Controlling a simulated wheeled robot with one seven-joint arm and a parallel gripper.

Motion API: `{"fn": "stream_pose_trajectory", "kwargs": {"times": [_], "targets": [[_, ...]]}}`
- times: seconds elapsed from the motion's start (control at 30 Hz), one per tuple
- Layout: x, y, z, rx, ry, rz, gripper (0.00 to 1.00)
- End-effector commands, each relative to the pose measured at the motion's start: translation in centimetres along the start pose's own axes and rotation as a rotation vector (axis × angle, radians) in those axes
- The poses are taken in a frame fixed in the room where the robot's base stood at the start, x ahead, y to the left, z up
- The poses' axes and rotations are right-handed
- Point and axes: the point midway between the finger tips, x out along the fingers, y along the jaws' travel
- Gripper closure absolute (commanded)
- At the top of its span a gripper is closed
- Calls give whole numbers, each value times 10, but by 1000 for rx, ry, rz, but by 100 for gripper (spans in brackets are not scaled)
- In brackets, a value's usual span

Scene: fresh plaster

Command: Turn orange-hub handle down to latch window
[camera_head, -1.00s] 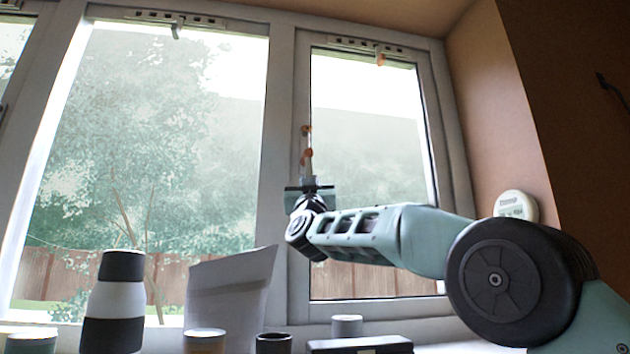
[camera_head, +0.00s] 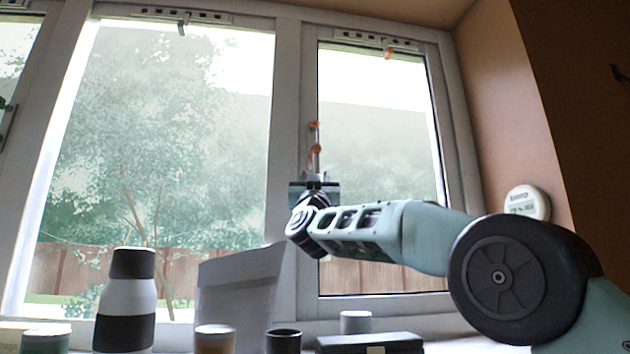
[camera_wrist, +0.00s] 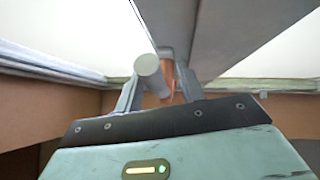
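The orange-hub handle (camera_head: 315,149) is on the left upright of the right-hand window, with two orange parts and a short grey shaft. Its lower part meets my gripper (camera_head: 313,180), which reaches it from below and hides some of it. In the wrist view, a pale round-ended bar (camera_wrist: 148,65) stands between the two grey fingers of my gripper (camera_wrist: 158,82), with orange (camera_wrist: 168,78) behind it. The fingers are apart, with a gap visible on the right of the bar. Whether the left finger touches it is unclear.
The sill holds a black-and-white bottle (camera_head: 126,300), a leaning white sheet (camera_head: 238,290), several small jars, and a dark flat box (camera_head: 370,343). A round white thermostat (camera_head: 527,203) is by the right wall. Another orange-tipped fitting (camera_head: 389,52) hangs from the top frame.

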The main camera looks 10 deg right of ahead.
Motion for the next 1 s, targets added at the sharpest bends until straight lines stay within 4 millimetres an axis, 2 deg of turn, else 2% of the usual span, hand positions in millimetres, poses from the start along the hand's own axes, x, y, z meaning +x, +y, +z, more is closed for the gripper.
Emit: {"fn": "stream_pose_trajectory", "kwargs": {"times": [0.17, 0.27, 0.8, 1.0], "targets": [[-6, 0, 0, 0, 2, 1, 61], [-19, 0, 1, 0, 0, 0, 61], [-134, 0, 1, 1, -1, -2, 61], [-164, -1, 1, 1, -1, -2, 61]]}}
